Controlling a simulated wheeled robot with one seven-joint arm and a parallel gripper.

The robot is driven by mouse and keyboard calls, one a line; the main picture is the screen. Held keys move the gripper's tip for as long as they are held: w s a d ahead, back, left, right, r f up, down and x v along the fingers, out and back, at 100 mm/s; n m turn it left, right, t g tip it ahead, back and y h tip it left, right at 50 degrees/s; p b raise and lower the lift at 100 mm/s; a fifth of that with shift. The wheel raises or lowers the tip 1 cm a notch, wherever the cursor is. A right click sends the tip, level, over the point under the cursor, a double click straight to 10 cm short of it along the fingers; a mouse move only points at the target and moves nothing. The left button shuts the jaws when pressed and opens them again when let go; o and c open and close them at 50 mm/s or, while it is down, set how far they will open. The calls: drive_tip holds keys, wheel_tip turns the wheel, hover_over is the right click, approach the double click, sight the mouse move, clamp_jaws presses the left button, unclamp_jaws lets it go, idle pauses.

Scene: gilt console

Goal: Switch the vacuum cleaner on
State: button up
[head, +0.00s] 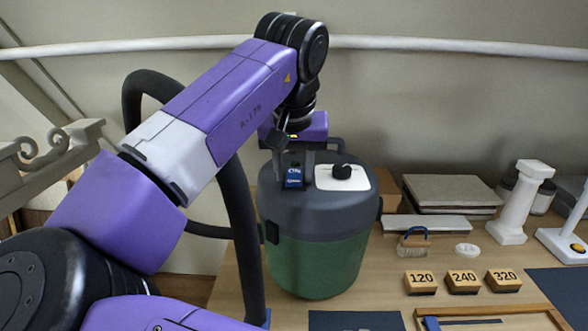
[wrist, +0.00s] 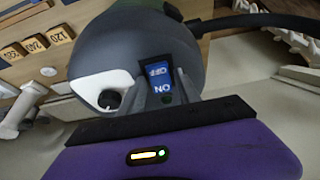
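The vacuum cleaner has a green drum (head: 318,262) and a dark grey lid (head: 325,205), and stands upright on the wooden bench. On its lid is a blue rocker switch (wrist: 159,76) marked OFF and ON. Which half is pressed in, I cannot tell. A small dark green spot lies by its ON end. In the head view a blue lettered patch (head: 293,177) shows at the same place. My gripper (head: 293,166) points down over the lid, its fingers apart and empty, one on either side of the switch. Whether they touch the lid is unclear.
A white plate with a black knob (head: 341,171) sits beside the switch. A dark hose (head: 238,230) hangs left of the drum.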

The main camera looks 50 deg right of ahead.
clamp_jaws()
drive_tip(key=shift+d+r+y+p, duration=0.1)
drive_tip(key=shift+r+y+p, duration=0.25)
drive_tip(key=shift+p, duration=0.8)
drive_tip(key=shift+w+d+r+g+y+p, duration=0.2)
drive_tip(key=shift+g+p, duration=0.3)
drive_tip(key=shift+p, duration=0.65)
drive_tip(key=g+y+p, duration=0.1)
drive_tip(key=p, duration=0.3)
drive_tip(key=shift+w+d+f+y+p, duration=0.1)
drive_tip(key=shift+y+p, duration=0.2)
drive_tip(key=shift+y, duration=0.05)
drive_tip(key=shift+f+g+y+p, duration=0.15)
drive_tip(key=shift+g+y+p, duration=0.15)
drive_tip(key=shift+p, duration=0.35)
drive_tip(key=shift+f, duration=0.2)
drive_tip(key=shift+o, duration=2)
unclamp_jaws()
